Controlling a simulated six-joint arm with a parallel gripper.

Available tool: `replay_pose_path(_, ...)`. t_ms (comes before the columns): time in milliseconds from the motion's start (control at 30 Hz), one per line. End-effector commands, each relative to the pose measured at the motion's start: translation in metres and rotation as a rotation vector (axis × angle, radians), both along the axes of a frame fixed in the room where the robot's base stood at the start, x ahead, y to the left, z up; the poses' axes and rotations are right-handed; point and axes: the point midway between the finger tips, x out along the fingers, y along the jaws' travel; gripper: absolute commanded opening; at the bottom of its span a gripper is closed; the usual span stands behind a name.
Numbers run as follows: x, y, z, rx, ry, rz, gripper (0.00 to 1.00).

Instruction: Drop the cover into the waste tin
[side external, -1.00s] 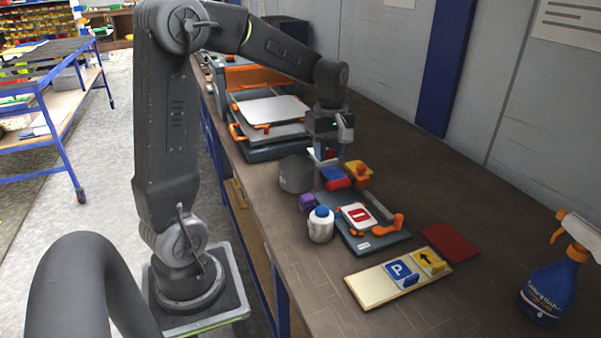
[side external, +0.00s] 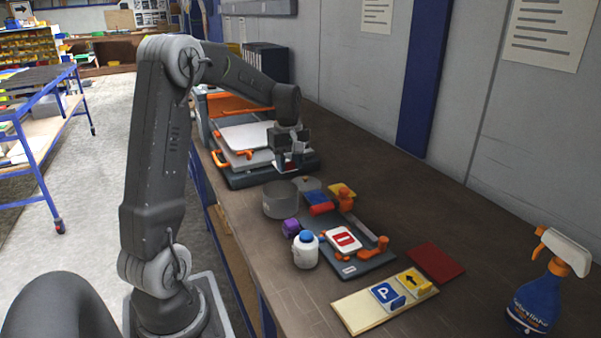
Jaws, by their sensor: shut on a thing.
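My gripper (side external: 288,160) is shut on the cover (side external: 286,167), a small, thin, pale piece with some red at its edge. Much of the cover is hidden by the jaws. The waste tin (side external: 280,203), an open grey cylinder, stands upright on the bench. In the picture my gripper is just above the tin's far rim, with the cover apart from the tin. I cannot tell whether the cover is directly over the opening. A sign plate with a red and white face (side external: 344,239) lies in a dark fixture (side external: 362,262) with orange clamps.
A grey round item (side external: 308,185) is right behind the tin. Red, blue and yellow pieces (side external: 321,208), a purple block (side external: 291,227) and a white bottle (side external: 305,252) stand close by. A press with orange handles (side external: 245,150) is behind. A spray bottle (side external: 537,300) is at right.

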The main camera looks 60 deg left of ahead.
Motion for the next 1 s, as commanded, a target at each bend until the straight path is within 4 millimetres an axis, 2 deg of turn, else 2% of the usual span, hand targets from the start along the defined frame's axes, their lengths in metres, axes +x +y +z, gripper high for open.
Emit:
replay_pose_path(33,-0.003,0.011,-0.002,-0.001,0.000,0.004,0.13)
replay_pose_path(100,-0.004,0.020,-0.004,-0.001,0.000,0.000,0.13)
replay_pose_path(200,-0.006,0.025,-0.008,-0.001,0.000,-0.002,0.13)
replay_pose_path(700,-0.005,0.024,-0.062,-0.002,0.001,-0.003,0.13)
replay_pose_path(1000,-0.005,0.024,-0.077,-0.001,0.000,-0.003,0.13)
